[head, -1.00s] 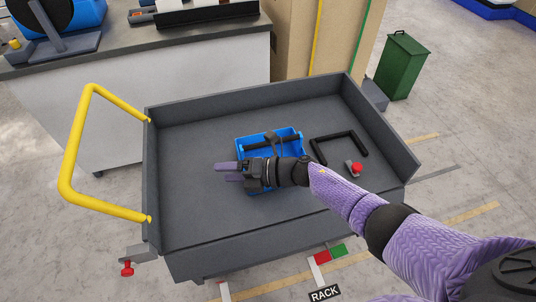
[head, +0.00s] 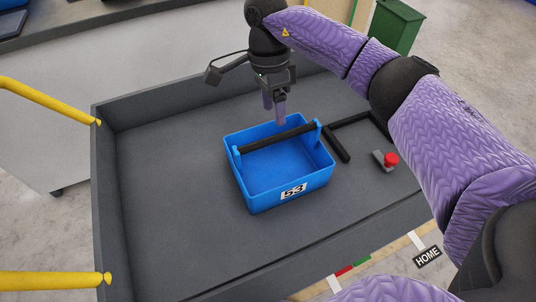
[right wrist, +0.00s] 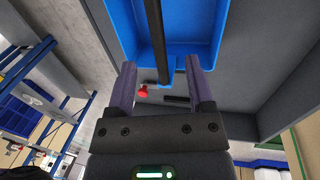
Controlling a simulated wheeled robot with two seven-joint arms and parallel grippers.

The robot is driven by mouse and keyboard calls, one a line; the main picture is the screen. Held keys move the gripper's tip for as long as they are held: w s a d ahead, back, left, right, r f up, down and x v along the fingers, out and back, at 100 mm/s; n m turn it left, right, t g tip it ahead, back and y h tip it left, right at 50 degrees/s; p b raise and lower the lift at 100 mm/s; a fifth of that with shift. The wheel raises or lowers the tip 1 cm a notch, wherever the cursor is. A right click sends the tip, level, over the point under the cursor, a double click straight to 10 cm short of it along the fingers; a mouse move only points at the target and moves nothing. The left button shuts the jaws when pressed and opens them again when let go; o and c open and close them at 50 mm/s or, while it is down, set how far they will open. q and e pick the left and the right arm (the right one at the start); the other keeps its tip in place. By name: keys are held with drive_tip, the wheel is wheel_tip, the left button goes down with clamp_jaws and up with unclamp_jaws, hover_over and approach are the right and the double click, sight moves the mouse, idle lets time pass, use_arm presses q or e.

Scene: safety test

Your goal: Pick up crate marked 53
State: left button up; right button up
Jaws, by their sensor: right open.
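The blue crate (head: 258,197) marked 53 (head: 293,191) sits upright in the grey cart (head: 170,210). It looks empty and has a black bar handle (head: 275,139) across its top. My right gripper (head: 275,108) hangs fingers down, above the crate's far side, near the handle. It is open and holds nothing. In the right wrist view the crate (right wrist: 205,38) and its handle (right wrist: 159,45) lie beyond the two parted fingers (right wrist: 160,85), with the handle roughly in line with the gap between them. My left gripper is not in view.
A black bracket (head: 338,148) and a grey piece with a red knob (head: 391,159) are right of the crate. The cart has raised walls and a yellow handle (head: 50,99) at left. A green bin (head: 397,27) stands behind. The cart floor left of the crate is clear.

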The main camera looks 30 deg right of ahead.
sight(279, 134)
drive_tip(key=f+b, duration=0.1)
drive_tip(key=f, duration=0.2)
drive_tip(key=s+f+b, duration=0.1)
drive_tip(key=f, duration=0.2)
drive_tip(key=s+f+b, duration=0.1)
drive_tip(key=f, duration=0.2)
drive_tip(key=shift+s+d+f+b, duration=0.1)
drive_tip(key=shift+d+b, duration=0.15)
drive_tip(key=shift+b, duration=0.15)
drive_tip(key=shift+c, duration=0.6)
drive_tip(key=c, duration=0.5)
clamp_jaws()
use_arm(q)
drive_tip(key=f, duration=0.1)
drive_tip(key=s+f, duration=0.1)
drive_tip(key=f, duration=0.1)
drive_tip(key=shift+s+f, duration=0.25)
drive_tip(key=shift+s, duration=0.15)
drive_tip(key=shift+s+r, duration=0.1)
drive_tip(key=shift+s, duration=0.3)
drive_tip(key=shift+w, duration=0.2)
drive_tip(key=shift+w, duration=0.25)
